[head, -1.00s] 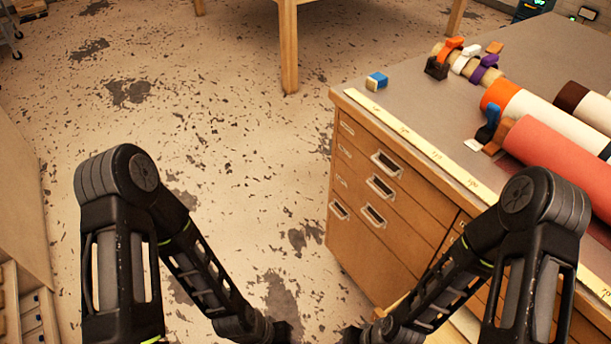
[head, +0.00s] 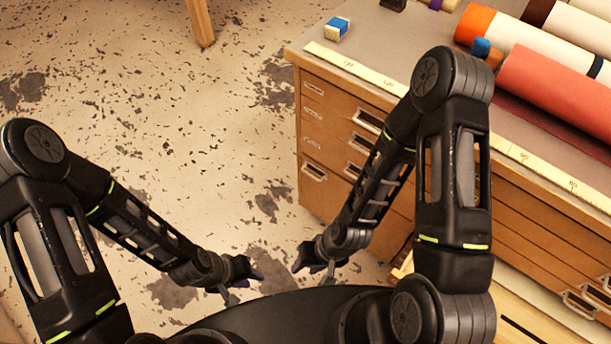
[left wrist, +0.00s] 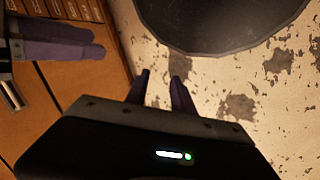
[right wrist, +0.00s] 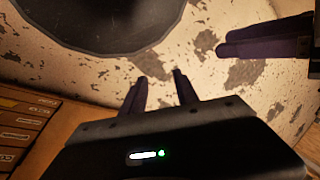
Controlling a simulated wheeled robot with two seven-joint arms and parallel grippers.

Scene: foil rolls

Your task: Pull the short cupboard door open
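The wooden cabinet (head: 335,130) stands right of centre in the head view, with drawers and metal pulls on its front. I cannot make out a short cupboard door there for sure; my right arm covers part of the front. In the left wrist view a plain wooden panel (left wrist: 40,125) with a metal handle (left wrist: 11,93) shows at the left; I cannot tell whether it is that door. My left gripper (left wrist: 160,85) is open and empty over the floor. My right gripper (right wrist: 160,85) is open and empty, left of the cabinet. Neither touches the cabinet.
On the cabinet top lie a measuring strip (head: 350,66), a blue-and-white block (head: 337,28) and several rolls, including a red one (head: 560,90). Pale wood (head: 545,315) shows low at the right. The speckled floor (head: 200,130) left of the cabinet is clear. A table leg (head: 201,22) stands at the back.

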